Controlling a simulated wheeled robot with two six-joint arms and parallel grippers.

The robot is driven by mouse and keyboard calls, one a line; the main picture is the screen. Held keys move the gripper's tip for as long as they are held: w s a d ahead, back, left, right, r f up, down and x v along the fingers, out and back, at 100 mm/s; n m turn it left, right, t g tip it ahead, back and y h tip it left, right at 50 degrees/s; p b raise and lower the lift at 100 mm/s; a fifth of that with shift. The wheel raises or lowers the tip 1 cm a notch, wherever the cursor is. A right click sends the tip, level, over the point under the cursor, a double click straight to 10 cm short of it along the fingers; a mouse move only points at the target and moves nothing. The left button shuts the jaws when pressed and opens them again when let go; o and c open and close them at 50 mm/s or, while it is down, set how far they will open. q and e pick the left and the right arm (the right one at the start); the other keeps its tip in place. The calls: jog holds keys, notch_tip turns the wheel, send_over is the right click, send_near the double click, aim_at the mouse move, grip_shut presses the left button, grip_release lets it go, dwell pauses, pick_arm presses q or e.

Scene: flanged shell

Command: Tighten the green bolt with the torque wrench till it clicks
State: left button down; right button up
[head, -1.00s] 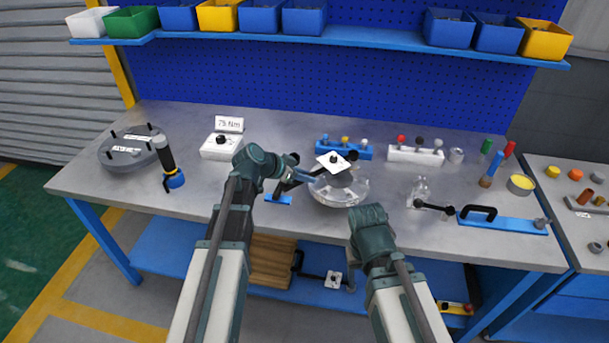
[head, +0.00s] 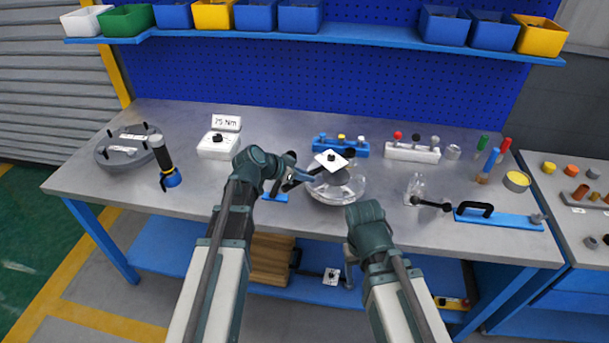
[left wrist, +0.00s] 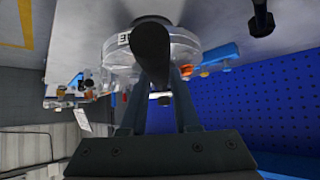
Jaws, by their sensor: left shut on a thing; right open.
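My left gripper (head: 293,168) is shut on the black handle of the torque wrench (head: 297,184), left of the flanged shell. In the left wrist view the black handle (left wrist: 152,48) lies between the fingers. The shell (head: 345,190) is a round, shiny flanged piece on the bench; its rim also shows in the left wrist view (left wrist: 188,46). A white square plate with a black knob (head: 331,160) sits above the shell at the wrench's far end. I cannot make out the green bolt on the shell. My right gripper (head: 352,240) is open, in front of the bench edge; its fingers are mostly hidden.
A white box with a 75 Nm sign (head: 217,144) and a grey round fixture (head: 118,155) stand left. A blue rack (head: 340,149) and a white rack (head: 412,153) stand behind the shell. A clear fitting (head: 416,187) and a blue tool (head: 500,218) lie right.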

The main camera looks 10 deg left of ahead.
pick_arm(q)
jog(key=shift+r+p, duration=2.75)
jog(key=shift+r, duration=0.2)
